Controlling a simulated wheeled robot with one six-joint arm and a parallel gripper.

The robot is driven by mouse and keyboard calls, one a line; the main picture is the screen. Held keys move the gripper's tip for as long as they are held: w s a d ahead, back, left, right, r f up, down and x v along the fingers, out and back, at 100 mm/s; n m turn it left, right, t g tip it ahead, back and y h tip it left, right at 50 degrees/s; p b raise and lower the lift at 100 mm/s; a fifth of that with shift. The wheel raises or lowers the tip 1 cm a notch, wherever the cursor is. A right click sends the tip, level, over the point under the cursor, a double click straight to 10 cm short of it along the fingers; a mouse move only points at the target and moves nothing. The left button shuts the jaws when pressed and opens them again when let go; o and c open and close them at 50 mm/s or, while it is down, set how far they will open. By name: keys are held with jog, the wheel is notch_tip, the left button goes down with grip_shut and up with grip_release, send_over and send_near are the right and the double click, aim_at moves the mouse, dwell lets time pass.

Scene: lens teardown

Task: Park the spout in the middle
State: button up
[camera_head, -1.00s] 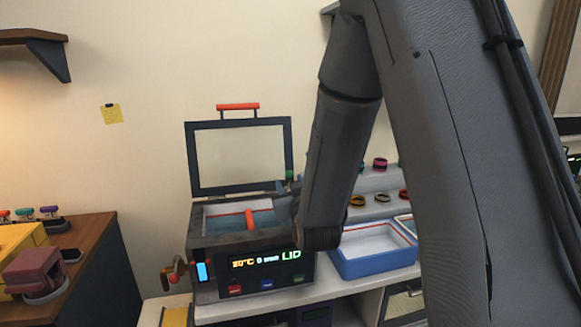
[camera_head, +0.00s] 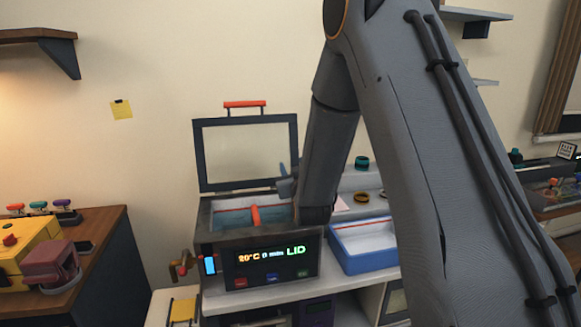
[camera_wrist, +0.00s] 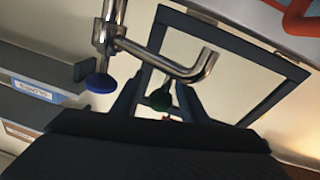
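The spout (camera_wrist: 180,68) is a bent metal pipe in the wrist view. It runs from an upright metal pipe on the left and ends in a turned-up tip on the right, in front of the lid. A blue knob (camera_wrist: 99,83) is at the upright's lower end. A green knob (camera_wrist: 160,97) shows between my two dark fingers, with gaps at its sides. My gripper (camera_wrist: 160,82) is open; I see no contact. In the head view my gripper (camera_head: 287,180) is at the bath's right rear, beside the raised lid; the spout cannot be made out there.
The heated bath (camera_head: 226,240) has its framed lid (camera_head: 197,155) up and an orange bar (camera_head: 255,215) inside. Its display reads 20°C, 0 min, LID. A blue tray (camera_head: 370,262) stands to the right. A wooden cabinet (camera_head: 105,240) with a yellow device is left. My arm hides much of the right.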

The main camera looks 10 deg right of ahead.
grip_shut()
jog(key=shift+a, duration=0.15)
